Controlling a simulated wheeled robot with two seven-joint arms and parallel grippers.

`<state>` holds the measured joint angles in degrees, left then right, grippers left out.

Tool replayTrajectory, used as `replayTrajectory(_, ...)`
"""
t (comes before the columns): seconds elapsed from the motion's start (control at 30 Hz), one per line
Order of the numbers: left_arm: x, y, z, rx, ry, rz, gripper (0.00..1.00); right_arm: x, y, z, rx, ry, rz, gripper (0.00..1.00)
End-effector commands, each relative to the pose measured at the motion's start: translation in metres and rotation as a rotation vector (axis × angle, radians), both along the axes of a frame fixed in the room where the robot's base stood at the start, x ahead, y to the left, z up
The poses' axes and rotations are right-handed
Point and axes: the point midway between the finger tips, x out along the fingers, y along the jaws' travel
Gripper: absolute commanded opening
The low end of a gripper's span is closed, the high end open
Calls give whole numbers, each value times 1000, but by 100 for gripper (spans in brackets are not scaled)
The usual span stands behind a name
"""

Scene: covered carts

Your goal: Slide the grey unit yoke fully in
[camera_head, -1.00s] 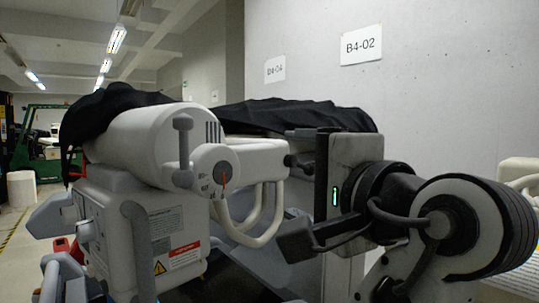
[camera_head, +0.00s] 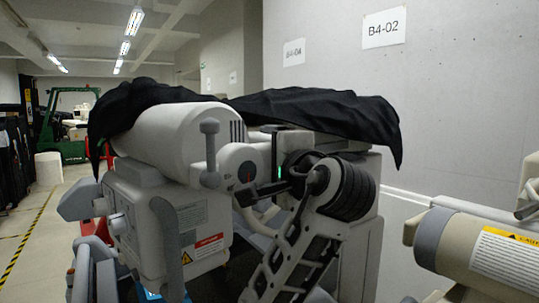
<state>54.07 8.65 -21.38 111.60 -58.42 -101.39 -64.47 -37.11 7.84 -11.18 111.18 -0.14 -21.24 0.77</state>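The grey unit (camera_head: 165,145) is a pale rounded housing on a cart, partly under a black cover. My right gripper (camera_head: 256,165), with a green light, is just right of the dial. Its lower dark finger stands well apart below; the upper finger is partly hidden. Contact with the unit cannot be told. My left gripper is out of view.
The black cover (camera_head: 310,110) drapes over the top and hangs down at right. Another beige cylindrical unit (camera_head: 470,245) stands at the lower right. A concrete wall (camera_head: 470,110) is behind. An open aisle (camera_head: 30,230) with a yellow-striped line runs at left.

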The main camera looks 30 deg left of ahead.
Motion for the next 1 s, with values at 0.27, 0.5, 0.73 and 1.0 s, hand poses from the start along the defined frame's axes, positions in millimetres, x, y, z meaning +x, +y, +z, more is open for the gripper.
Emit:
replayTrajectory(0.27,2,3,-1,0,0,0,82,0,0,0,1,0,-1,0)
replayTrajectory(0.5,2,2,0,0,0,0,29,-1,1,-1,3,4,0,0)
replayTrajectory(0.73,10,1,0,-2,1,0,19,-1,2,-1,4,6,0,0)
replayTrajectory(1.0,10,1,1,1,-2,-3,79,-2,3,-1,5,7,2,0)
